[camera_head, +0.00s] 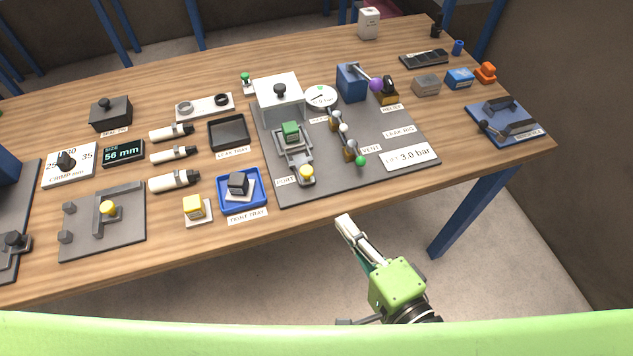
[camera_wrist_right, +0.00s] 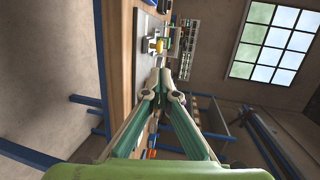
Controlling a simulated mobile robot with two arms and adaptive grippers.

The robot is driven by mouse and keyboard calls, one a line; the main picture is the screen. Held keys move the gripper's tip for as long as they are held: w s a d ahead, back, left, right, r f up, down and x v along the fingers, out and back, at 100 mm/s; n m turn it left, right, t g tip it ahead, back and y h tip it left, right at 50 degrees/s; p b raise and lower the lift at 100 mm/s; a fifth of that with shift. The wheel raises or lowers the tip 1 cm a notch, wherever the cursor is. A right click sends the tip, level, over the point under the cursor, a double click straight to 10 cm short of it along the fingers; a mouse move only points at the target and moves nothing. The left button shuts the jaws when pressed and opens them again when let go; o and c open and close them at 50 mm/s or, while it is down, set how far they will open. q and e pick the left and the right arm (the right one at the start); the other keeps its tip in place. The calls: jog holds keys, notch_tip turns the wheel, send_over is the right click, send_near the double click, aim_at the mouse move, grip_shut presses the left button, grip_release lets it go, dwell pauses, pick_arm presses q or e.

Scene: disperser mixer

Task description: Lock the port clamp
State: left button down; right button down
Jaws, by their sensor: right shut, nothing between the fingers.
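The port clamp (camera_head: 293,153) is a grey fixture on the dark leak rig plate, beside the PORT label. A green block (camera_head: 290,131) sits at its back end and a yellow knob (camera_head: 307,173) at its front end. Whether the clamp is locked cannot be told. My right gripper (camera_head: 343,220) is shut and empty, in front of the table edge, apart from the clamp and to its lower right. In the right wrist view its fingertips (camera_wrist_right: 163,75) meet, with the yellow knob (camera_wrist_right: 158,46) beyond them. My left gripper is not in view.
A white housing (camera_head: 279,103) stands behind the clamp. Valves with a green knob (camera_head: 361,160) stand to its right. A blue tray (camera_head: 242,190) holding a dark block is at its left. The plate's front right, around the 3.0 bar label (camera_head: 408,157), is low and flat.

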aim_at(309, 168)
jog(key=p+x, duration=0.2)
jog(key=x, duration=1.1)
jog(key=shift+w, duration=0.1)
jog(key=w, duration=0.2)
jog(key=w+a+p, duration=0.1)
jog(key=w, duration=0.1)
jog(key=shift+w+a, duration=0.15)
jog(key=shift+a, duration=0.05)
jog(key=shift+r, duration=0.2)
